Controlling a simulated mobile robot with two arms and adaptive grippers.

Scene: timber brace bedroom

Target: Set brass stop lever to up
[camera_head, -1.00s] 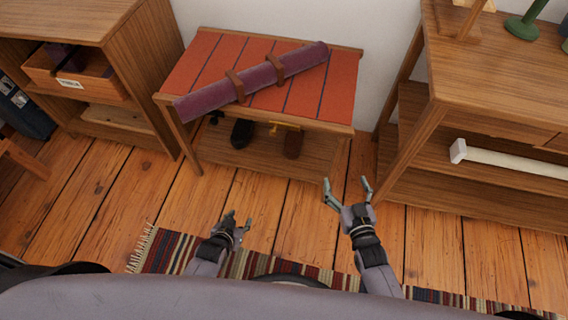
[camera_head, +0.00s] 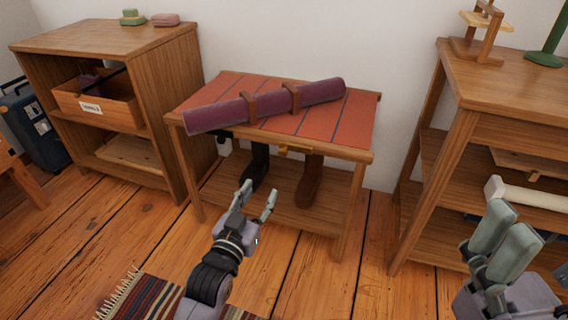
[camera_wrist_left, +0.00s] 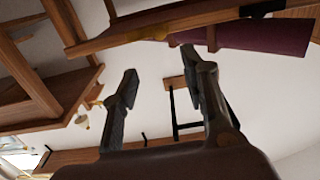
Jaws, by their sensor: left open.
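The brass stop lever (camera_head: 298,149) appears as a small yellow brass piece on the front rail of the red-topped wooden bench (camera_head: 364,152). It lies roughly level along the rail; its exact setting is too small to tell. A brass patch on a wooden rail in the left wrist view (camera_wrist_left: 152,35) looks like the same piece. My left gripper (camera_head: 257,196) is open and empty, in front of and below the bench top, left of the lever and apart from it. My right gripper (camera_head: 508,238) is at the lower right, its fingers seen close together; its opening is unclear.
A purple roll with brown straps (camera_head: 220,114) lies across the bench top. Dark and brown boots (camera_head: 310,182) stand on its lower shelf. A shelf unit with a drawer (camera_head: 160,60) stands left, a wooden workbench (camera_head: 462,135) right. Floor in front is open, with a striped rug (camera_head: 150,300).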

